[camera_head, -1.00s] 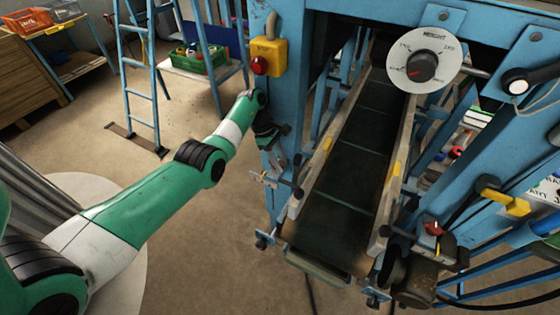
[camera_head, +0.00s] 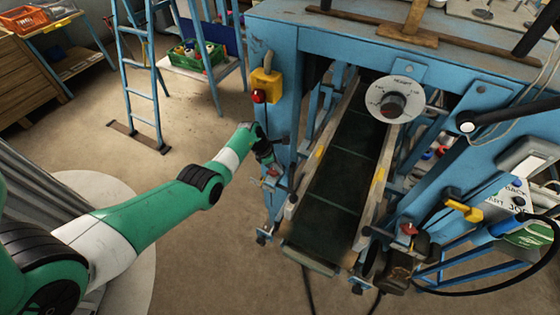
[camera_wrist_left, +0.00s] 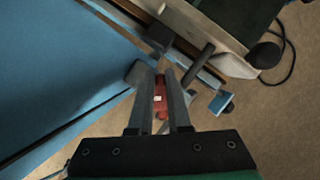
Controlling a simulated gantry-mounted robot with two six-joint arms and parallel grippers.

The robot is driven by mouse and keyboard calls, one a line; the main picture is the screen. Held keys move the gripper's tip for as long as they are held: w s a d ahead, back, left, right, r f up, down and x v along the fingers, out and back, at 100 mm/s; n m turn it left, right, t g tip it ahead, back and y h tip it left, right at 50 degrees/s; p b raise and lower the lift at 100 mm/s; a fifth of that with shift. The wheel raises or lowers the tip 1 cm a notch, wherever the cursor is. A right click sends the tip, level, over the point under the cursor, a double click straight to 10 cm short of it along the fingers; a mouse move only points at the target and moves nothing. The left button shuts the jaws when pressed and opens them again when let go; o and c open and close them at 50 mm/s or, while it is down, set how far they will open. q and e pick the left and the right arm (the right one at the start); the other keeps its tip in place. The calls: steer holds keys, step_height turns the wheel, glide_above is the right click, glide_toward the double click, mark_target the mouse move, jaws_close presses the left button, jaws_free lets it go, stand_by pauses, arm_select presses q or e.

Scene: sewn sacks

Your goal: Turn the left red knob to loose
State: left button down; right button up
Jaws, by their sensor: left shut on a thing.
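The left red knob (camera_wrist_left: 160,100) shows in the left wrist view between the two fingers of my left gripper (camera_wrist_left: 161,84). The fingers are shut on it, one on each side, and cover part of it. In the head view my left gripper (camera_head: 271,165) points down at the left side of the conveyor, by the blue post, and the knob there is small and mostly hidden. I cannot read any loose or tight marking by it. A second red knob (camera_head: 408,229) is on the right side of the conveyor. My right gripper is out of view.
The dark conveyor belt (camera_head: 337,175) slopes down beside my left gripper. The blue frame (camera_head: 277,60) carries a yellow box with a red button (camera_head: 265,87) above it. A round weight dial (camera_head: 396,99) is above the belt. Open floor lies left of the frame.

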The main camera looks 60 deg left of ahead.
arm_select(q)
steer(key=shift+s+a+r+n+y+p, duration=0.1)
steer(key=shift+n+y+p, duration=0.05)
steer(key=shift+n+p, duration=0.35)
steer(key=shift+s+r+n+y+p, duration=0.1)
steer(key=shift+n+y+p, duration=0.05)
steer(key=shift+n+p, duration=0.3)
steer(key=shift+a+f+n+y+p, duration=0.1)
steer(key=shift+f+n+y+p, duration=0.1)
steer(key=shift+n+p, duration=0.45)
steer(key=shift+a+f+n+y+p, duration=0.15)
steer(key=shift+n+p, duration=0.25)
steer(key=shift+p, duration=0.4)
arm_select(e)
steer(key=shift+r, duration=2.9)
arm_select(q)
steer(key=shift+d, duration=0.1)
steer(key=c, duration=1.1)
jaws_free()
steer(key=shift+s, duration=0.1)
steer(key=shift+c, duration=0.2)
steer(key=o, duration=0.5)
steer(key=shift+s, duration=0.3)
steer(key=shift+c, duration=0.2)
steer(key=shift+w, duration=0.2)
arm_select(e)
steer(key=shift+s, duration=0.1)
